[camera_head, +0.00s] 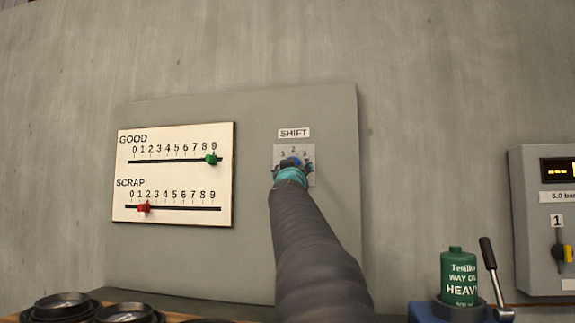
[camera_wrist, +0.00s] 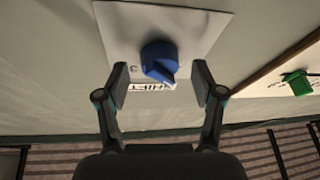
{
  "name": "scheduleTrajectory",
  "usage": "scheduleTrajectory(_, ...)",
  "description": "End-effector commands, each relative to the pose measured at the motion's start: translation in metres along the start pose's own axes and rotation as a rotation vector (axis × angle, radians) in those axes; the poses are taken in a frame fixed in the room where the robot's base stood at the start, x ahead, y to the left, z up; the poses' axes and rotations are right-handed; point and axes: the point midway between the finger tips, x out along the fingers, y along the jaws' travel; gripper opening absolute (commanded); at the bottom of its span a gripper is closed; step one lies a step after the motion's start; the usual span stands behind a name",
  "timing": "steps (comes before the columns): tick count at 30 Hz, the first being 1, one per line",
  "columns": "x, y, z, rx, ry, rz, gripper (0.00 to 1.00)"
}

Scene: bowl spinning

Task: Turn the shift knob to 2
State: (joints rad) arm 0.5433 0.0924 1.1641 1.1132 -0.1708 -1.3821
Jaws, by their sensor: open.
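The blue shift knob (camera_wrist: 159,60) sits on a pale plate marked 1, 2 and 3 under the SHIFT label. In the wrist view its narrow end points down and to the right; the 3 shows at its left, and the other numbers are hidden. The plate (camera_head: 308,179) is partly covered by my gripper in the head view. My gripper (camera_wrist: 160,84) is open, one finger on each side of the knob, with gaps visible between fingers and knob. In the head view my gripper (camera_head: 293,168) is in front of the dial and hides most of the knob.
A counter board (camera_head: 175,178) left of the dial has a green slider (camera_head: 211,159) and a red slider (camera_head: 144,208). A green oil bottle (camera_head: 459,278) and a lever (camera_head: 491,270) stand at lower right. A grey control box (camera_head: 530,220) is at the right edge.

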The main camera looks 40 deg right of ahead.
Motion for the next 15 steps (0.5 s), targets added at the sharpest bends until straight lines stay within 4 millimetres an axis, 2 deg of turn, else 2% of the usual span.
scheduleTrajectory(12, 0.0064, -0.0001, 0.0003, -0.001, 0.0, 0.0, 0.68)
scheduleTrajectory(15, 0.0064, -0.0001, 0.0003, -0.001, 0.0, 0.0, 0.43)
